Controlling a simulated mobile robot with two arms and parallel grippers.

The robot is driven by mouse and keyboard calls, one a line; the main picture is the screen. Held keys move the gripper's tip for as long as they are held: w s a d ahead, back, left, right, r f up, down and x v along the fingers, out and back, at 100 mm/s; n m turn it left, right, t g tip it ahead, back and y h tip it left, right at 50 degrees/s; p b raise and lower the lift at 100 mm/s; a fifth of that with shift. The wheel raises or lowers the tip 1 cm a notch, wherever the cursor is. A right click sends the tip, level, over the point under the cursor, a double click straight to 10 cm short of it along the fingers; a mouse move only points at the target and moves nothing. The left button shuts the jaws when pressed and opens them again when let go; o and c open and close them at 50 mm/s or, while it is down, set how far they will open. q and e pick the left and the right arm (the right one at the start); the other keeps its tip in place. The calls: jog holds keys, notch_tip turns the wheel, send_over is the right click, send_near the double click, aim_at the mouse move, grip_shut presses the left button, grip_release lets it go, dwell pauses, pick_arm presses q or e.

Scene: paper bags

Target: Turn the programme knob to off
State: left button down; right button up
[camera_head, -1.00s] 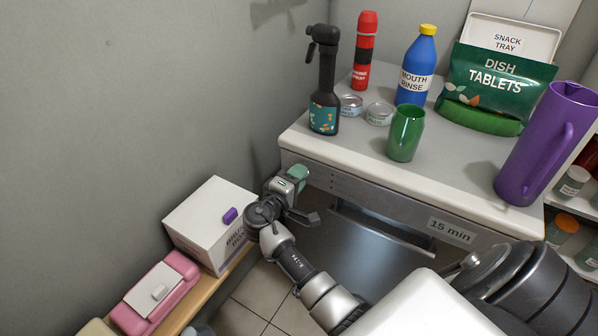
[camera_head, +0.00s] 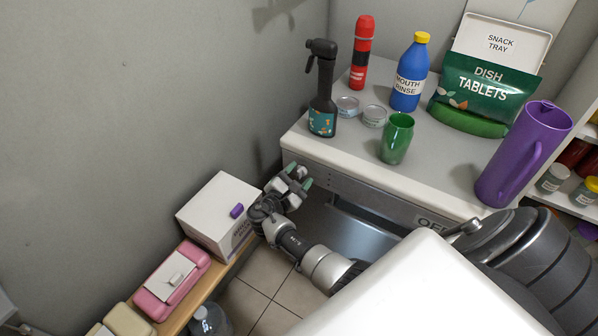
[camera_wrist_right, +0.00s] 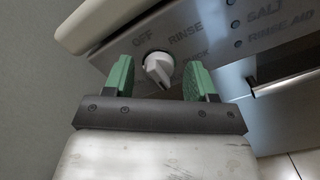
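The white programme knob (camera_wrist_right: 157,69) sits on the dishwasher's grey front panel in the right wrist view, below the printed words OFF and RINSE. Exactly which mark it points at is hard to tell. My right gripper (camera_head: 298,177) is in front of the panel's left end. In the right wrist view my right gripper (camera_wrist_right: 160,64) is open, its green-padded fingers on either side of the knob with gaps. The knob cannot be made out in the head view. My left gripper is not in view.
On the dishwasher top (camera_head: 340,150) stand a black spray bottle (camera_head: 322,95), a green cup (camera_head: 396,140), a purple jug (camera_head: 522,155) and other items. A white box (camera_head: 215,215) on a low bench stands close left of my right gripper.

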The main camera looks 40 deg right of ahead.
aim_at(298, 176)
jog(key=p+v, duration=0.1)
jog(key=v, duration=0.4)
jog(key=shift+s+a, duration=0.15)
jog(key=shift+a, duration=0.25)
jog(key=shift+a, duration=0.1)
jog(key=b+v, duration=0.1)
jog(key=v, duration=1)
jog(key=s+d+f+g+y, duration=0.1)
jog(key=s+f+y, duration=0.45)
jog(key=f, duration=0.65)
jog(key=s+d+f+g+y, duration=0.15)
jog(key=s+f+y, duration=0.25)
jog(key=s+f, duration=0.55)
jog(key=s+f+m+g+y, duration=0.1)
jog(key=s+f+m, duration=0.3)
jog(key=s, duration=0.4)
jog(key=s+f+m+g+y, duration=0.1)
jog(key=s+f+m+y, duration=0.2)
jog(key=s+f, duration=0.3)
jog(key=s+f+m+g+y+p, duration=0.1)
jog(key=s+f+m+y, duration=0.2)
jog(key=s, duration=0.8)
notch_tip(298, 176, down, 3)
jog(key=m, duration=0.2)
jog(key=shift+d+r+m, duration=0.2)
jog(key=shift+d+m, duration=0.15)
jog(key=shift+m, duration=0.05)
